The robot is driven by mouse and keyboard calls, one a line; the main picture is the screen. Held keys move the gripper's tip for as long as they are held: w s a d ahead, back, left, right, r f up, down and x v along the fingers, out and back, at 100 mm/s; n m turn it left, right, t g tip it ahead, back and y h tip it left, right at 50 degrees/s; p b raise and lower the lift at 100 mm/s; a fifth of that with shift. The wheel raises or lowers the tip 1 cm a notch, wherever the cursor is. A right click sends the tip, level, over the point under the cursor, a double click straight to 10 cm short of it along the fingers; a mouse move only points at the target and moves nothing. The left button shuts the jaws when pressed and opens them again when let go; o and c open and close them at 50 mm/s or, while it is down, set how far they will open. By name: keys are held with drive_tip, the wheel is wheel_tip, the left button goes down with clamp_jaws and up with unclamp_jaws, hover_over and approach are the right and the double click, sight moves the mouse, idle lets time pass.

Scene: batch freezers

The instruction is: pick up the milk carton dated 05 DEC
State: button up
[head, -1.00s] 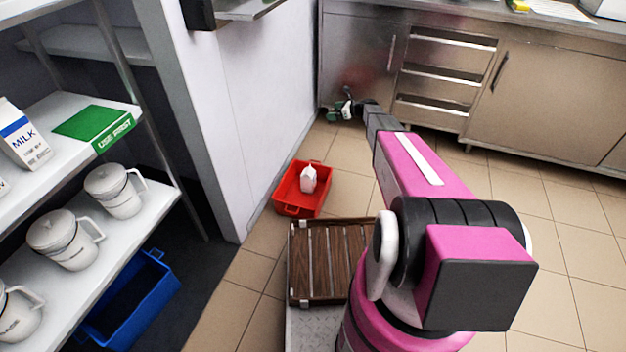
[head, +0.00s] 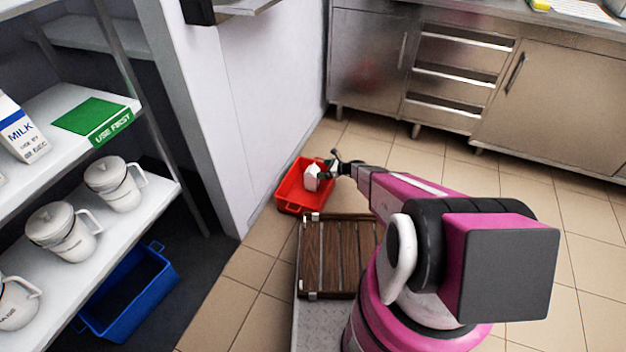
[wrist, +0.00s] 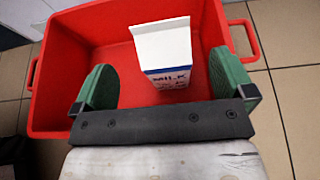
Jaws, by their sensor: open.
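A white and blue milk carton (wrist: 165,52) stands in a red crate (wrist: 62,70) in the wrist view. My gripper (wrist: 162,82) is open, with one green finger on each side of the carton and gaps between. In the head view the carton (head: 311,180) shows small in the red crate (head: 293,196), with my gripper (head: 330,168) at its right.
A green USE FIRST mat (head: 92,118) lies on the shelf beside that carton, with bare space on it. White lidded jugs (head: 62,232) stand below. A blue crate (head: 130,295) is on the floor. Steel cabinets (head: 455,75) stand at the back.

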sight(313, 168)
drive_tip(key=x, duration=0.9)
drive_tip(key=shift+w, duration=0.15)
drive_tip(key=c, duration=1.4)
drive_tip(key=shift+c, duration=1.4)
drive_tip(key=shift+r, duration=0.15)
